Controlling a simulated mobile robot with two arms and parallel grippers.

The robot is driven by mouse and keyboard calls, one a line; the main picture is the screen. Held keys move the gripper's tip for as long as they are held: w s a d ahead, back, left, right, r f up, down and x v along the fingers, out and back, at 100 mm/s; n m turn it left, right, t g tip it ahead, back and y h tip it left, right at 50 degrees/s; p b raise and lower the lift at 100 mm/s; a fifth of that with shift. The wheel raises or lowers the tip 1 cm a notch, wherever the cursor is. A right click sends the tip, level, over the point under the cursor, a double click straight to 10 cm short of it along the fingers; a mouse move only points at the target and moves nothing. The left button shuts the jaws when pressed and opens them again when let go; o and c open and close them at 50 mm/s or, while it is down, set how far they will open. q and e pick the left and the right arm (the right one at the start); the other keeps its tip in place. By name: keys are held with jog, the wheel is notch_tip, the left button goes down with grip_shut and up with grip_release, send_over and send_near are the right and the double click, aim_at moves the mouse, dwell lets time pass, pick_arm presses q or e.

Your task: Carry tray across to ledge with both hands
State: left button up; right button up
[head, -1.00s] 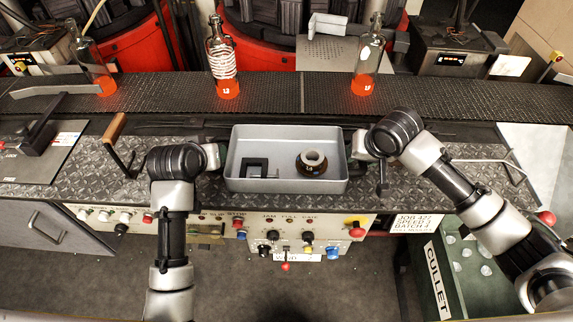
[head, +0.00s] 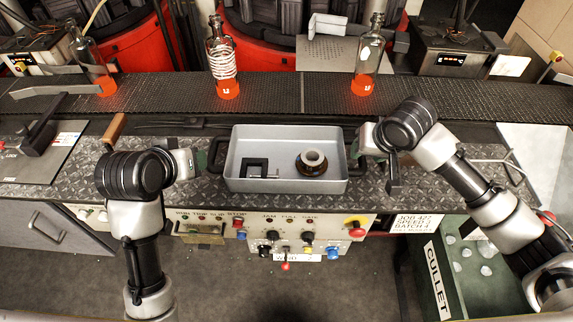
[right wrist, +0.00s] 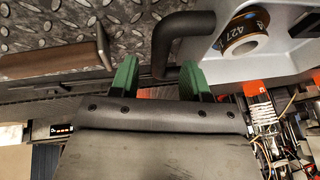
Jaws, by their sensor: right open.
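The grey tray (head: 286,185) sits level on the diamond-plate counter in the head view, with a dark handle at each end. It holds a black square frame (head: 254,166) and a dark round mould ring (head: 313,161). My left gripper (head: 204,160) is beside the tray's left handle (head: 217,158); its jaw gap is hidden. My right gripper (right wrist: 160,78) is open at the right handle (right wrist: 183,33); in the right wrist view part of the handle shows between its green fingers. The tray's corner (right wrist: 290,62) and the ring (right wrist: 243,35) also show there.
A dark mesh conveyor (head: 290,95) runs behind the counter, bearing glowing-bottomed bottles (head: 222,60). A control panel (head: 285,235) with knobs fronts the counter. A green cullet bin (head: 440,270) stands at lower right. Bare diamond plate (head: 445,178) lies right of the tray.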

jog(key=v, duration=0.8)
jog(key=shift+s, duration=0.1)
